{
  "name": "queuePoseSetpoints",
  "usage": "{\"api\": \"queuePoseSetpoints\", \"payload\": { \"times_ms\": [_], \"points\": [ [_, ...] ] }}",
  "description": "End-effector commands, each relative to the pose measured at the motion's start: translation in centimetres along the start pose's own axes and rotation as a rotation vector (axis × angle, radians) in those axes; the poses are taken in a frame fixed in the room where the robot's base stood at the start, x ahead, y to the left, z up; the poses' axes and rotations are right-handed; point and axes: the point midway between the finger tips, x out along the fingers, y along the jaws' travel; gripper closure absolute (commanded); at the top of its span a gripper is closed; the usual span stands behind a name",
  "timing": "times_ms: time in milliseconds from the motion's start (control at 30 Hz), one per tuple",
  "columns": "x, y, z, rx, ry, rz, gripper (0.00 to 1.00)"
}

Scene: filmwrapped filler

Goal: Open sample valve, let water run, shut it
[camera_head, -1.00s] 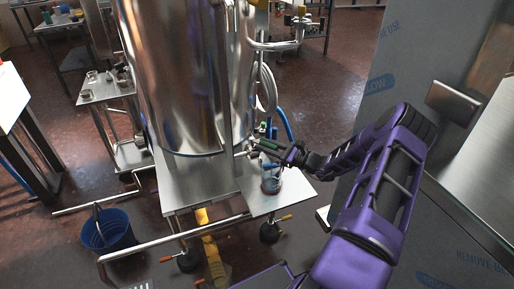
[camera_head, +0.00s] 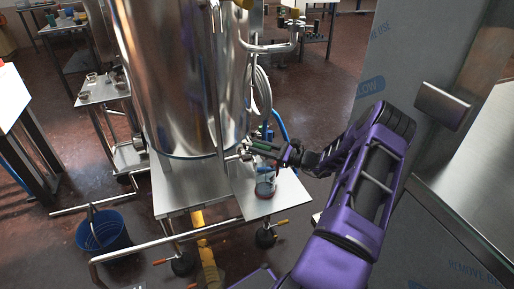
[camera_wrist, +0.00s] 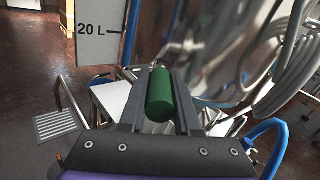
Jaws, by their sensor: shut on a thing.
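My gripper (camera_head: 262,149) is shut on a green valve handle (camera_wrist: 160,95) at the lower right side of the shiny steel tank (camera_head: 180,75). In the wrist view the green cylinder lies lengthwise between the two dark fingers of my gripper (camera_wrist: 158,85). The sample valve (camera_head: 245,152) joins the tank just left of the fingers; its body is small and partly hidden. I cannot tell whether water runs.
A blue hose (camera_head: 279,126) hangs behind my gripper, and coiled grey hose (camera_head: 262,92) is above it. A film-wrapped steel panel (camera_head: 385,55) stands at the right, close to my arm. A blue bucket (camera_head: 103,232) sits on the floor at left.

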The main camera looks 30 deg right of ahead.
Motion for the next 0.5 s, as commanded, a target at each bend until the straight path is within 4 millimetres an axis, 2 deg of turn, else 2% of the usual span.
{"api": "queuePoseSetpoints", "payload": {
  "times_ms": [133,167,300,333,500],
  "points": [
    [0.07,0.04,0.06,0.0,-0.002,0.001,1.0],
    [0.07,0.04,0.06,0.0,-0.002,0.001,0.67],
    [0.07,0.03,0.05,0.0,-0.002,0.001,0.42],
    [0.07,0.03,0.05,0.0,-0.001,0.001,0.39],
    [0.05,0.02,0.03,0.0,-0.001,0.0,0.39]
  ]
}}
